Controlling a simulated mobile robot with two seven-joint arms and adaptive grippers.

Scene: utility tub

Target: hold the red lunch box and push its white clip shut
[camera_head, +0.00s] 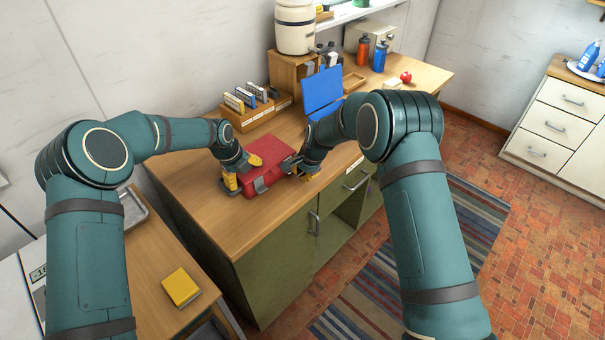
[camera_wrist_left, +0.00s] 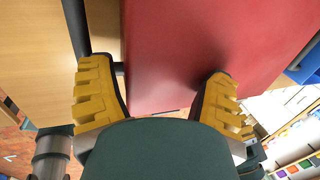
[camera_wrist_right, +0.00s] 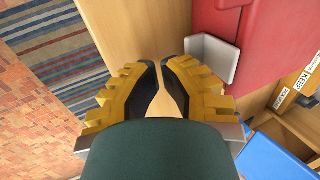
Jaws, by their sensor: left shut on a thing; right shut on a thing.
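The red lunch box (camera_head: 268,177) lies on the wooden counter, its red surface filling much of the left wrist view (camera_wrist_left: 190,45). My left gripper (camera_head: 243,172) is shut on the box, with a yellow-padded finger on either side of it (camera_wrist_left: 165,90). My right gripper (camera_head: 306,174) is at the box's right front. Its fingertips are nearly together in the right wrist view (camera_wrist_right: 162,68), with no object visible between them. The white clip (camera_wrist_right: 212,60) shows on the box's side there, close beside the right fingers; a part stands out from the box. I cannot tell whether they touch.
A blue open case (camera_head: 321,91) and a holder with several upright items (camera_head: 246,112) stand behind on the counter (camera_head: 205,205). Bottles (camera_head: 379,56) and a red apple (camera_head: 406,77) are farther right. A yellow item (camera_head: 181,287) lies on the nearer left table.

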